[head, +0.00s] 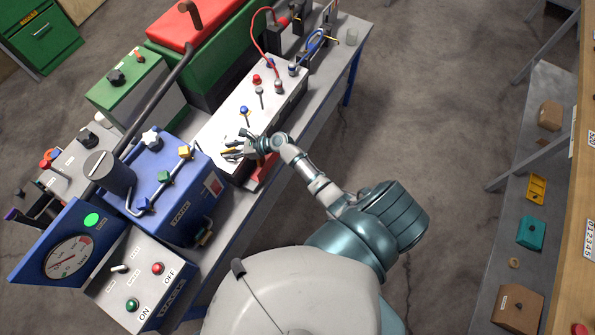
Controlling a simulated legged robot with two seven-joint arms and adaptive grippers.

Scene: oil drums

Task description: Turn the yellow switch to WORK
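A small yellow piece (229,151), which looks like the yellow switch, shows on the white panel box (215,133) at the middle of the bench. My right gripper (236,149) reaches in from the right, with its fingers right at the yellow piece. The fingers partly hide it, and I cannot tell whether they touch it or how far they are closed. No WORK label can be read, and the switch's setting is unclear. My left gripper is not in view.
The same panel carries a blue-topped lever (244,111), a red knob (256,79) and red and blue cables. A blue tank (172,190) with valves and an ON/OFF box (142,282) stand close by at left. Open floor (430,110) lies right of the bench (335,62).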

